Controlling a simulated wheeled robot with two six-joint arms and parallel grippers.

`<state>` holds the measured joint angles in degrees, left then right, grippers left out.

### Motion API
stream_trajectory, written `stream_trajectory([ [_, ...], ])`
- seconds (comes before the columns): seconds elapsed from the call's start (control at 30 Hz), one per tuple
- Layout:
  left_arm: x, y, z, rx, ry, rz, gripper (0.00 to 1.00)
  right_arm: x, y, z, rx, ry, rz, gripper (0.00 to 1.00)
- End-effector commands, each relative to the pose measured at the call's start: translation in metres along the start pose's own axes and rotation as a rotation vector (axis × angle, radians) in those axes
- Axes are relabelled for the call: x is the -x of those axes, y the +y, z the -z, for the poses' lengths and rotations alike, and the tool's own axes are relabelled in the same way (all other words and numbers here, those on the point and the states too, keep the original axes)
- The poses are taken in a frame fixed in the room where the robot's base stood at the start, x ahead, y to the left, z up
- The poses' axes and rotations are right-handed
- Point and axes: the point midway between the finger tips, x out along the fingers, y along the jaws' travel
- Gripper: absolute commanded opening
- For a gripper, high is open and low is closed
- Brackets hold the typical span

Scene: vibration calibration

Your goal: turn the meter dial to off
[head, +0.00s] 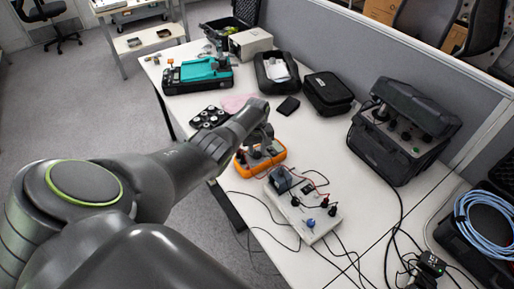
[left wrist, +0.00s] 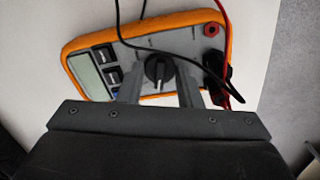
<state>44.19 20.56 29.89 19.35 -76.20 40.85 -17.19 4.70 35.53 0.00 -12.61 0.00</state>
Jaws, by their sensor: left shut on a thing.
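The orange-edged meter (head: 279,155) lies on the white table below my left arm in the head view. In the left wrist view the meter (left wrist: 70,50) shows its grey face, a pale display (left wrist: 88,75), buttons and a black round dial (left wrist: 157,69) with a light mark. My left gripper (head: 262,147) is over the meter. In the left wrist view its fingers (left wrist: 160,92) stand on either side of the dial and are shut on it. The fingers hide part of the lower meter face. My right gripper is not in view.
A black and a red lead (left wrist: 224,12) cross the meter's right side. A grey box with knobs and cables (head: 305,212) stands close by. A dark case (head: 405,140) stands at the right, and a knob tray (head: 209,117) lies behind my arm.

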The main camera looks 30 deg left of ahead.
Motion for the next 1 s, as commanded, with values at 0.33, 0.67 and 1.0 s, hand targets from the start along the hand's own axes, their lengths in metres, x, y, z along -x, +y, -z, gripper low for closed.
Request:
stream_trajectory([
  [0.33,0.0003,0.0002,0.0003,0.116,0.001,0.000,0.09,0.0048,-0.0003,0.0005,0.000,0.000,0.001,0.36],
  [0.67,0.0001,0.0003,0.0004,0.129,0.001,0.000,0.09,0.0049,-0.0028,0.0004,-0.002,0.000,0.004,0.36],
  [1.0,0.0001,0.0002,0.0003,0.128,0.001,0.000,0.54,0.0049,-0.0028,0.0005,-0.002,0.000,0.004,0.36],
])
